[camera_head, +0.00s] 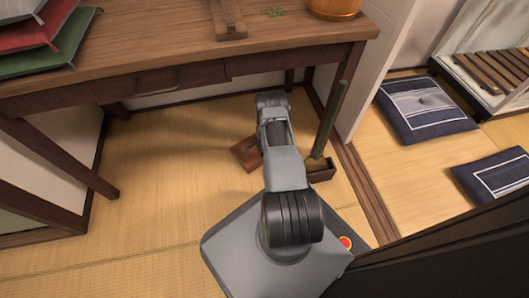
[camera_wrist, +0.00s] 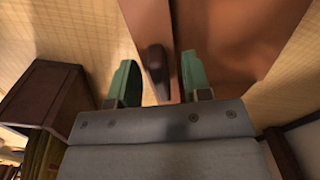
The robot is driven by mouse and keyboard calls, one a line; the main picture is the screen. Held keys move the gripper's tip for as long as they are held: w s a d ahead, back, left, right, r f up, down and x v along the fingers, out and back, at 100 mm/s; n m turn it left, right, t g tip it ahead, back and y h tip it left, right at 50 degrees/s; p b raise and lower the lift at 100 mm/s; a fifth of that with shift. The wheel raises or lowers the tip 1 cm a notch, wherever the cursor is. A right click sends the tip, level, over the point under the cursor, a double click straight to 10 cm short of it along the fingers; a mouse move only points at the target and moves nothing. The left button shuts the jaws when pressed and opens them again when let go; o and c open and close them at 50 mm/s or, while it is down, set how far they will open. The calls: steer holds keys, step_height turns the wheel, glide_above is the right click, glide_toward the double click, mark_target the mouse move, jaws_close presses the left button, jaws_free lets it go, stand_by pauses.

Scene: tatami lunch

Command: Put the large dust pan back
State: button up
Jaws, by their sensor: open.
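The large dust pan is a reddish-brown flat pan (camera_head: 244,153) on the tatami under the table, partly hidden behind my arm in the head view. In the wrist view the pan (camera_wrist: 235,35) fills the top right, and its dark handle (camera_wrist: 156,72) lies between my fingers. My gripper (camera_wrist: 159,78) is open, with one green fingertip on each side of the handle. I cannot tell whether either finger touches it. In the head view my arm hides the gripper.
The wooden tabletop (camera_head: 190,48) overhangs the pan. Tatami at left (camera_head: 170,165) is clear. Dark cushions (camera_head: 425,105) lie at right.

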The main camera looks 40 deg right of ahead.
step_height(320, 180, up, 14)
steer(key=p, duration=0.6)
steer(key=shift+s+f, duration=0.1)
steer(key=shift+f, duration=0.05)
